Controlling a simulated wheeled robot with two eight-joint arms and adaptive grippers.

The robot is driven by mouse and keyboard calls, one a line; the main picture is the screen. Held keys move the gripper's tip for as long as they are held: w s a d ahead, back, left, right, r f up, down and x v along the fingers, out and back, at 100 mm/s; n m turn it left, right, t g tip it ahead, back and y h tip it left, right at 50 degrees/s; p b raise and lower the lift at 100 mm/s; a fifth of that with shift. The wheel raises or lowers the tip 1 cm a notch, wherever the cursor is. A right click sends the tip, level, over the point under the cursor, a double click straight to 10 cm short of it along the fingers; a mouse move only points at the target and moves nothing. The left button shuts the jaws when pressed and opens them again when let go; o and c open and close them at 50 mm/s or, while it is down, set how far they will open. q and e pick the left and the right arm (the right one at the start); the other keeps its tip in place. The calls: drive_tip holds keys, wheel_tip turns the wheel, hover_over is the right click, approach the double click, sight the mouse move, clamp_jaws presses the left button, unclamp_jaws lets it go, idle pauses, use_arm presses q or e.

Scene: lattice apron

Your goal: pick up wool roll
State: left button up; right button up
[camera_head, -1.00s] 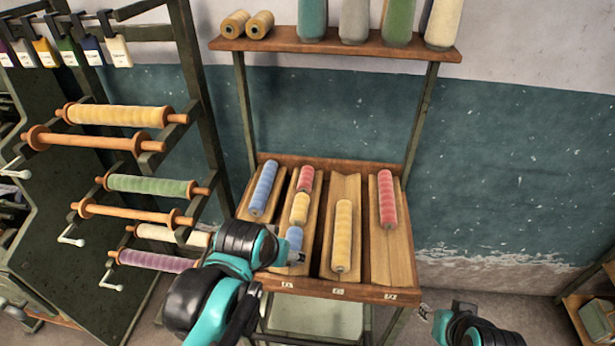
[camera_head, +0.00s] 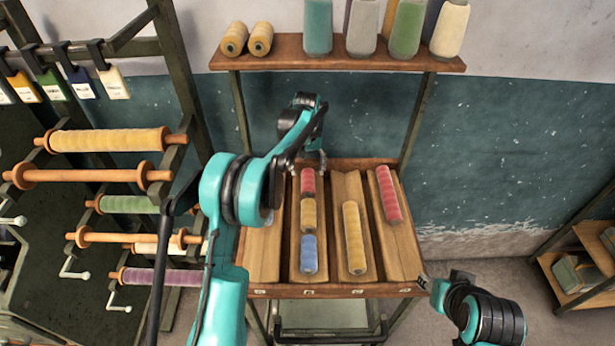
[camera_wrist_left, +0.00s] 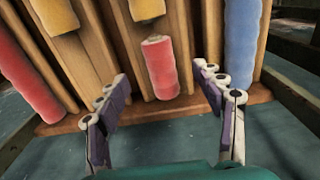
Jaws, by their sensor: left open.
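Wool rolls lie in the sloped channels of a wooden rack (camera_head: 262,262). The second channel holds a red roll (camera_head: 308,181), a yellow roll (camera_head: 309,215) and a blue roll (camera_head: 308,253) in line. Another yellow roll (camera_head: 354,238) lies in the third channel and another red roll (camera_head: 388,193) in the fourth. My left gripper (camera_head: 312,162) is open and empty at the rack's back edge. In the left wrist view the second channel's red roll (camera_wrist_left: 161,68) shows between the spread fingers, apparently untouched. My right gripper (camera_head: 424,284) is near the rack's front right corner.
A shelf (camera_head: 340,60) with cones and two small rolls stands above the rack. A spool stand (camera_head: 180,75) with several wound rods is at the left. A low wooden shelf (camera_head: 590,240) is at the right. The floor right of the rack looks clear.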

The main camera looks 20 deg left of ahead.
sight(308, 185)
use_arm(q)
drive_tip(key=shift+w+f, duration=0.35)
drive_tip(key=shift+f, duration=0.25)
drive_tip(key=f, duration=0.2)
drive_tip(key=f+b, duration=0.1)
drive_tip(key=f, duration=0.4)
drive_tip(key=shift+s+d+f, duration=0.15)
drive_tip(key=shift+s+f, duration=0.15)
drive_tip(key=shift+s, duration=0.1)
drive_tip(key=c, duration=1.3)
